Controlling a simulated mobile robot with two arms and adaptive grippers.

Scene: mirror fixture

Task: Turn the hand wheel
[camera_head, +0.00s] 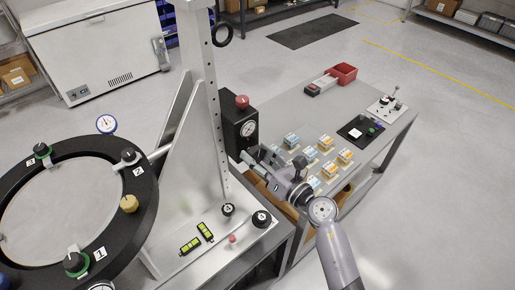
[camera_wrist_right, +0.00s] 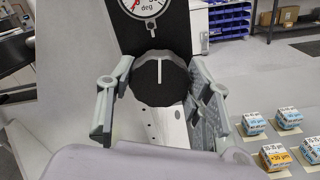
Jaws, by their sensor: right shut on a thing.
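The hand wheel (camera_wrist_right: 160,78) is a black faceted knob with a white line that points straight up in the right wrist view. It sits on the front of a black box (camera_head: 231,127), below a round dial (camera_head: 248,129) marked in degrees. My right gripper (camera_head: 256,164) is at the lower front of this box, and its fingers (camera_wrist_right: 160,66) are closed around the left and right sides of the wheel. In the head view the gripper mostly hides the wheel. My left gripper is not in view.
A red button (camera_head: 242,101) tops the box. A metal upright (camera_head: 205,90) stands to its left, with a large black ring fixture (camera_head: 75,149) beyond. A side table (camera_head: 292,113) carries several small boxes (camera_head: 325,142) and a red bin (camera_head: 344,72).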

